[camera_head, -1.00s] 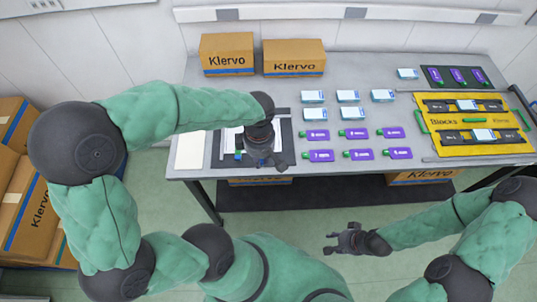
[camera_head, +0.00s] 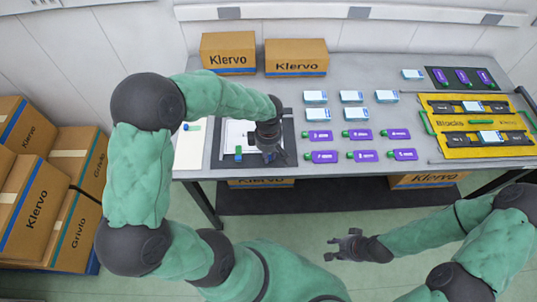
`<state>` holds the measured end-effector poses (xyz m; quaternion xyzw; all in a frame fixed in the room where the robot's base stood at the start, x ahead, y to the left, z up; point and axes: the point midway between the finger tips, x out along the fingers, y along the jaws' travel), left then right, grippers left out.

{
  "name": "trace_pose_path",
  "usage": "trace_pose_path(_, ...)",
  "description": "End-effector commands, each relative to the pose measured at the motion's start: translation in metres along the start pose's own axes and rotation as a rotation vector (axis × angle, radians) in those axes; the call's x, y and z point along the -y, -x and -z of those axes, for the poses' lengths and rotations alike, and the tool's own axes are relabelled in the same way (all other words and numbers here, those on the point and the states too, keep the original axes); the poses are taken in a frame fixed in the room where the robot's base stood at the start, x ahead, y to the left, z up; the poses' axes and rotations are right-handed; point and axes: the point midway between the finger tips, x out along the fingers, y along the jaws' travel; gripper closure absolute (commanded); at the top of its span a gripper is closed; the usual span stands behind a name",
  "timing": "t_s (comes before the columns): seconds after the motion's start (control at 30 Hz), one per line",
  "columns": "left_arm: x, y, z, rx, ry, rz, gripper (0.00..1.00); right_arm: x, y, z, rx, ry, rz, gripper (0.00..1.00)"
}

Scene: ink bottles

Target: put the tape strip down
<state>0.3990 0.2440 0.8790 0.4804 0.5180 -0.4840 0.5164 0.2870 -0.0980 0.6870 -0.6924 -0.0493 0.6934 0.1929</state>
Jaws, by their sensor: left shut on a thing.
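My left gripper (camera_head: 272,151) is low over the right part of a dark mat (camera_head: 221,160) with a white sheet on it, at the left end of the table. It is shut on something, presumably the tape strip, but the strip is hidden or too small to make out. A small blue and green piece (camera_head: 238,153) is on the mat, left of that gripper. Another small blue-green piece (camera_head: 190,127) lies on a pale board (camera_head: 189,153) left of the mat. My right gripper (camera_head: 346,245) is empty, fingers apart, in front of the table.
Several purple tagged pieces (camera_head: 358,134) and small white-blue boxes (camera_head: 351,97) stand in rows right of the mat. A yellow tray (camera_head: 464,149) is at the right. Two cardboard boxes (camera_head: 296,57) stand at the back. Bare table lies between these groups.

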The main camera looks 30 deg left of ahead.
Motion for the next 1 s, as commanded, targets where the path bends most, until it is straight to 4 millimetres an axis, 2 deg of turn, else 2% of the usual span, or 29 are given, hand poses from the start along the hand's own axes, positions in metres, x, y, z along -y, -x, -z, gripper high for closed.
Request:
trace_pose_path(0.33,0.0,-0.003,0.0,0.0,0.001,-0.001,0.93,-0.001,-0.003,0.0,0.0,0.0,0.0,0.6)
trace_pose_path(0.4,0.0,-0.002,0.0,0.0,0.001,-0.001,0.68,-0.001,-0.003,0.0,0.0,0.0,0.0,0.6)
trace_pose_path(0.43,0.0,-0.002,0.0,0.0,0.001,-0.001,0.59,-0.001,-0.003,0.0,0.0,0.0,0.0,0.6)
trace_pose_path(0.47,0.0,-0.002,0.0,0.0,0.001,-0.001,0.58,-0.001,-0.003,0.0,0.0,0.0,0.0,0.6)
trace_pose_path(0.87,0.0,0.001,0.0,0.0,0.001,-0.001,0.58,0.0,0.0,0.0,0.0,0.0,0.0,0.6)
trace_pose_path(1.0,-0.002,0.018,0.0,0.0,0.001,-0.006,0.58,0.002,0.005,0.0,0.0,0.0,0.0,0.6)
